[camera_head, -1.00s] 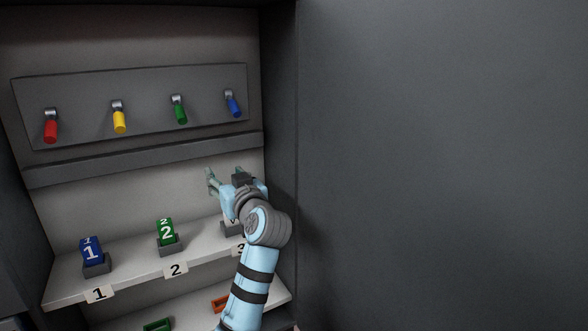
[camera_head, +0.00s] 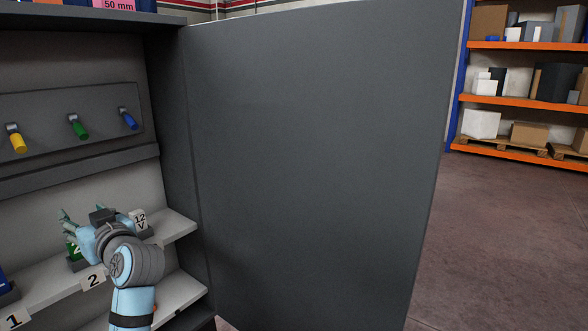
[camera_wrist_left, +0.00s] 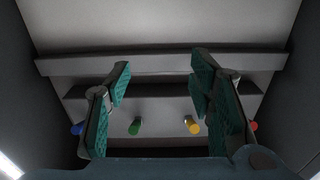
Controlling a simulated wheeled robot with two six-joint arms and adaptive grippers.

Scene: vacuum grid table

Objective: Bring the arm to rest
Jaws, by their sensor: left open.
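My left gripper (camera_head: 80,213) is open, with nothing between its fingers, inside the grey cabinet in front of the shelf (camera_head: 175,226). In the head view it partly covers a green block (camera_head: 72,250) above label 2. The left wrist view shows both green-padded fingers (camera_wrist_left: 160,75) spread apart. Beyond them are blue (camera_wrist_left: 77,128), green (camera_wrist_left: 135,126), yellow (camera_wrist_left: 193,124) and red (camera_wrist_left: 253,126) handles. My right gripper is not in view.
The cabinet's large grey door (camera_head: 310,160) stands open to the right of the arm. The handle panel (camera_head: 100,108) is above the gripper. A blue block (camera_head: 4,284) shows at the left edge. Storage racking (camera_head: 520,98) and open floor (camera_head: 480,220) are farther right.

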